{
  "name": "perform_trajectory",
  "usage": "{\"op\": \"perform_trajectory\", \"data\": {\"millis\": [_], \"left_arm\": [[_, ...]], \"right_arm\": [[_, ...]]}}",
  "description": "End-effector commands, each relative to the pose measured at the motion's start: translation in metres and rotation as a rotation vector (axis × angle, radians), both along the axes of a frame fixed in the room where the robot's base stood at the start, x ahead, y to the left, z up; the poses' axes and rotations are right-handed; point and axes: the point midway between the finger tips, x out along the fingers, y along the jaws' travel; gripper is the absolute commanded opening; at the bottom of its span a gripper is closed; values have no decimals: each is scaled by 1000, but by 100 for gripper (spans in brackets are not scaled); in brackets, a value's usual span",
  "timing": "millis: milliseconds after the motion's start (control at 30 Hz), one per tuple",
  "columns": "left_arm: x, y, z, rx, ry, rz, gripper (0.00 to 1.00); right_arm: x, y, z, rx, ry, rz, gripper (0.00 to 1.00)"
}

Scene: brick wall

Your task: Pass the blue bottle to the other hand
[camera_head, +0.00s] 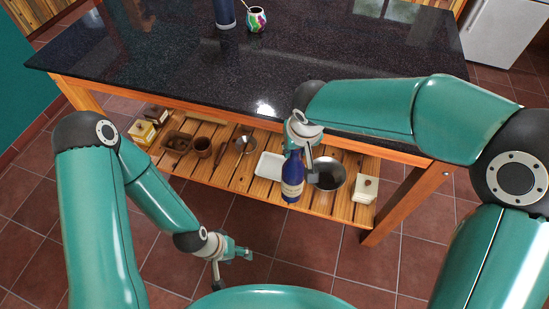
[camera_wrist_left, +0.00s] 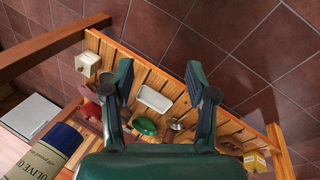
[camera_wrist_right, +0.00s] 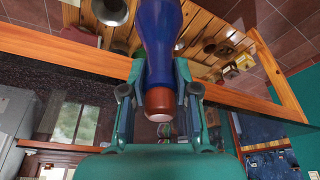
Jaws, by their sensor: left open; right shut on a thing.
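The blue bottle (camera_head: 292,176) with a pale label is upright in front of the table's edge, above the lower shelf in the head view. My right gripper (camera_head: 299,140) is shut on its upper part. In the right wrist view the bottle (camera_wrist_right: 160,45) lies between the fingers, its reddish-brown cap towards the palm. The bottle's labelled lower part (camera_wrist_left: 45,152) shows at the lower left of the left wrist view, outside the fingers. My left gripper (camera_head: 233,257) is open and empty, low in front of the shelf and to the left of the bottle. Its fingers (camera_wrist_left: 163,85) are spread wide.
The dark stone tabletop (camera_head: 170,60) carries a blue flask (camera_head: 225,12) and a colourful cup (camera_head: 256,19). The wooden shelf (camera_head: 225,180) below holds a white tray (camera_head: 269,166), a metal bowl (camera_head: 327,173), brown pots and small boxes. The tiled floor in front is clear.

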Motion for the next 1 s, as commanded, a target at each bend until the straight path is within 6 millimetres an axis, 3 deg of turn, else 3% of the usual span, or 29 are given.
{"op": "perform_trajectory", "data": {"millis": [167, 267, 367, 500, 700, 800, 900, 1000], "left_arm": [[27, 1, 5, 6, -163, -88, 62], [55, -7, 17, -6, -354, -199, 62], [87, -23, 43, -36, -607, -330, 62], [118, -47, 100, -104, -983, -470, 62], [124, -63, 183, -220, -1405, -549, 62], [118, -63, 210, -271, -1525, -553, 62], [113, -57, 223, -300, -1576, -552, 62], [118, -49, 223, -276, -1574, -535, 62]], "right_arm": [[1, -2, 4, 3, -5, -18, 0], [1, -2, 4, 4, -5, -17, 0], [1, -2, 4, 4, -6, -17, 0], [1, -2, 4, 4, -6, -16, 0], [1, -1, 4, 5, -7, -16, 0], [1, -2, 4, 5, -7, -16, 0], [1, -2, 4, 5, -7, -16, 0], [1, -2, 4, 5, -7, -16, 0]]}}
